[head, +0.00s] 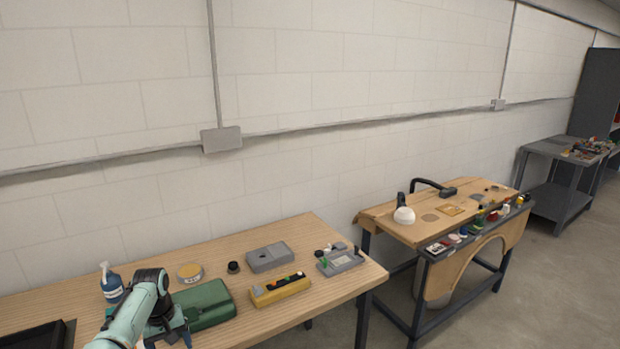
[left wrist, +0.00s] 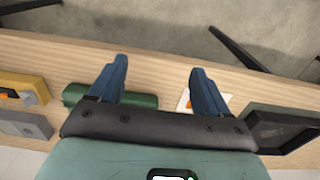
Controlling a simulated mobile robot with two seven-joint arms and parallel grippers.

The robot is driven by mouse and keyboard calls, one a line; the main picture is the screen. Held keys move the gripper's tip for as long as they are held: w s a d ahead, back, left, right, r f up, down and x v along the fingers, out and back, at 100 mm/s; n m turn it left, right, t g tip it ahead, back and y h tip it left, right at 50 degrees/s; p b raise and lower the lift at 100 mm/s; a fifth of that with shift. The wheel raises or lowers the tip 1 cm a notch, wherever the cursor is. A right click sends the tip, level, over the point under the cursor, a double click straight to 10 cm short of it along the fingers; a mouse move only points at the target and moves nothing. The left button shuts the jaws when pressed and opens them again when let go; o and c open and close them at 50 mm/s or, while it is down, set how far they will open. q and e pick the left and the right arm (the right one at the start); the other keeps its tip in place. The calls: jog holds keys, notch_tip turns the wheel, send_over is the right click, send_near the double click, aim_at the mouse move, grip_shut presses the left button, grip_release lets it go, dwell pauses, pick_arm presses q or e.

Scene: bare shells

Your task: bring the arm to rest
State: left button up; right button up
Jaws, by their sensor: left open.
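My left arm comes in from the bottom left in the head view. Its gripper (head: 168,341) is over the near part of the wooden table (head: 330,258), just left of a green case (head: 213,304). The green case (left wrist: 140,101) shows partly behind the left finger in that view. My right gripper is in neither view.
A blue bottle (head: 112,288), a round tin (head: 190,272), a grey box (head: 269,257) and a yellow tool (head: 280,289) stand on the table. A black tray (head: 35,338) is at left. A white card (left wrist: 184,101) lies behind the right finger. A second workbench (head: 400,228) is farther right.

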pick_arm(q)
jog(key=s+d+f+m+h, duration=0.1)
jog(key=s+d+f, duration=0.25)
jog(key=f, duration=0.45)
jog(key=s+d+f+m+h, duration=0.1)
jog(key=s+d+f, duration=0.1)
jog(key=d+f, duration=0.45)
jog(key=s+d+f+m+h, duration=0.1)
jog(key=s+d+f, duration=0.2)
jog(key=f, duration=0.7)
jog(key=s+d+f, duration=0.2)
jog(key=s+d, duration=0.1)
jog(key=s, duration=0.5)
jog(key=s+d+f, duration=0.3)
jog(key=s, duration=0.6)
jog(key=s+d+f, duration=0.2)
jog(key=s+d, duration=0.1)
jog(key=s, duration=0.6)
jog(key=shift+d+f+n+h, duration=0.15)
jog(key=shift+d+n+h, duration=0.15)
jog(key=shift+h, duration=0.1)
